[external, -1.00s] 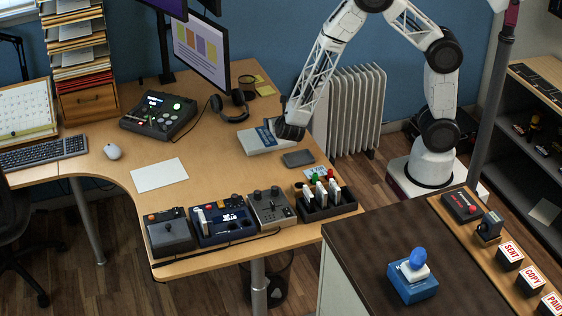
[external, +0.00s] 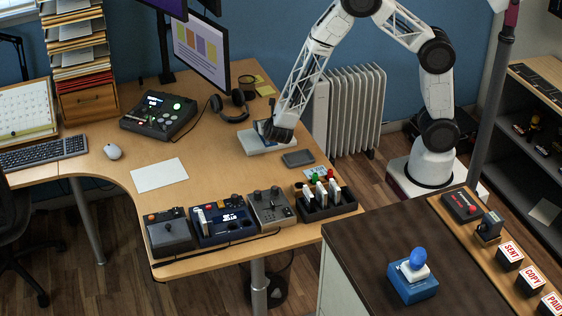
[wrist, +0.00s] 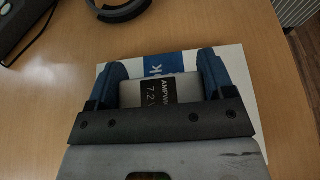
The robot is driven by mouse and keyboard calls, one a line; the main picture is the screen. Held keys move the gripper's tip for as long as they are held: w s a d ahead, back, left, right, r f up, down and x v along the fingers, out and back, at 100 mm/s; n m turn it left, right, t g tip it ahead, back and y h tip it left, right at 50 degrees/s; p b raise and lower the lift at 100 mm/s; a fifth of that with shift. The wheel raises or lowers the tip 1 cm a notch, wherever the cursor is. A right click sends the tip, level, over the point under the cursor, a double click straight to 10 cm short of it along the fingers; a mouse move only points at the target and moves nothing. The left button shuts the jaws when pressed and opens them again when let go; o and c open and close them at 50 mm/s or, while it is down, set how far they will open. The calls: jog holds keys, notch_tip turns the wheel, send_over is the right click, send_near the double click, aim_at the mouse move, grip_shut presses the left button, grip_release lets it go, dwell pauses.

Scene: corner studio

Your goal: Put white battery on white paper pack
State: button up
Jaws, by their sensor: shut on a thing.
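The white paper pack (external: 256,146) lies flat on the wooden desk; its white top and blue print also show in the wrist view (wrist: 248,100). My gripper (external: 268,132) is over the pack, pointing down. In the wrist view its blue fingers (wrist: 162,68) are closed on the two sides of the white battery (wrist: 130,95), which has a black label reading "7.2". The battery lies over the pack in that view. In the external view the gripper hides most of the battery, and I cannot tell whether it touches the pack.
A dark grey tray (external: 298,158) lies just right of the pack. Headphones (external: 231,106) lie to its upper left, and they partly show in the wrist view. A rack with upright items (external: 326,200) and several control boxes (external: 224,223) line the desk's front edge. A white sheet (external: 159,175) lies left.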

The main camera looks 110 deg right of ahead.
jog(key=shift+f, duration=1.1)
jog(key=shift+f, duration=0.1)
jog(key=o, duration=1)
jog(key=shift+o, duration=0.2)
jog(key=shift+v, duration=0.8)
jog(key=v, duration=1)
jog(key=shift+a+r, duration=0.15)
jog(key=shift+r, duration=0.1)
